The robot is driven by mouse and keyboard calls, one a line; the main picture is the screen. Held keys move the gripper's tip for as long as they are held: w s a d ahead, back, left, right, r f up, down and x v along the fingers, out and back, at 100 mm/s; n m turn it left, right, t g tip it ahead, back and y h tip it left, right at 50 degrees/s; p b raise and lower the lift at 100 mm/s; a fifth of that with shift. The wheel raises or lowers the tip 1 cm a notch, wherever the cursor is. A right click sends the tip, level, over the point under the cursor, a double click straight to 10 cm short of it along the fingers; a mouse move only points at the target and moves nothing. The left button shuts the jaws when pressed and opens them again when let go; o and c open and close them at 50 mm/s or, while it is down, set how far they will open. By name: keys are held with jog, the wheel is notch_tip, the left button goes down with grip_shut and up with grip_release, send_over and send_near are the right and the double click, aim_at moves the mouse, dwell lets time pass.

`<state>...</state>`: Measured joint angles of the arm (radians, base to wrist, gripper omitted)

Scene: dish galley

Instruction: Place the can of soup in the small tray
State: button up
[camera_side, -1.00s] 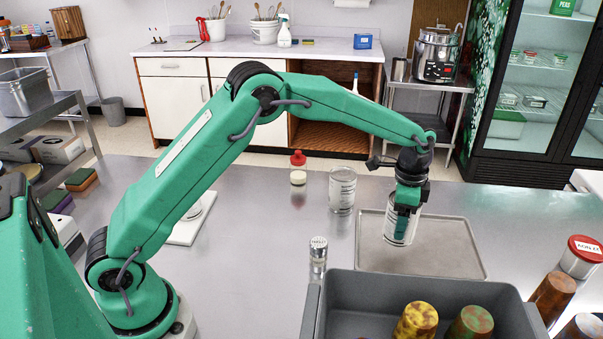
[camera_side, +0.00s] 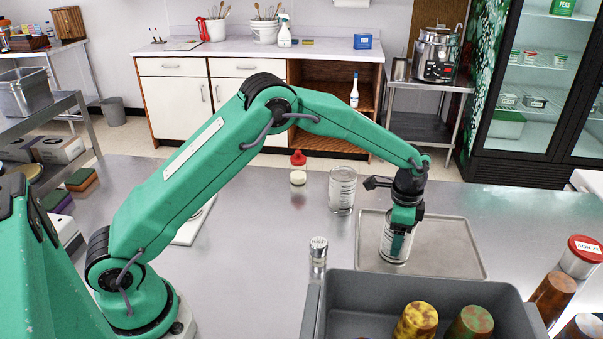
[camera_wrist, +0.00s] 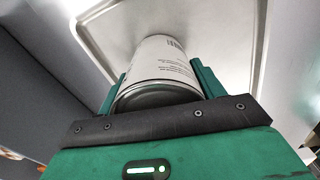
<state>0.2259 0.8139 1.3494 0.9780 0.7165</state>
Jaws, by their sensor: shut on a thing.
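The can of soup (camera_side: 391,248) has a white label with dark print and is held upright in my gripper (camera_side: 402,228). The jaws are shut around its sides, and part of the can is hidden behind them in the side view. The can is over the left part of the small tray (camera_side: 450,248), a flat light grey tray with a low rim. Its lower end looks at or very near the tray's surface; I cannot tell whether it touches. In the wrist view the can (camera_wrist: 165,62) sits between the green fingers (camera_wrist: 160,85), with the tray (camera_wrist: 105,25) beyond it.
A clear glass (camera_side: 342,190) stands left of the tray. A red-capped bottle (camera_side: 298,170) and a shaker (camera_side: 318,255) stand further left. A grey bin (camera_side: 345,310) with patterned cups is in front. A red-lidded jar (camera_side: 580,257) stands at right. The tray's right part is bare.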

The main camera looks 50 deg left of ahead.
jog(key=o, duration=1.3)
notch_tip(320, 180, up, 11)
jog(key=shift+r, duration=0.65)
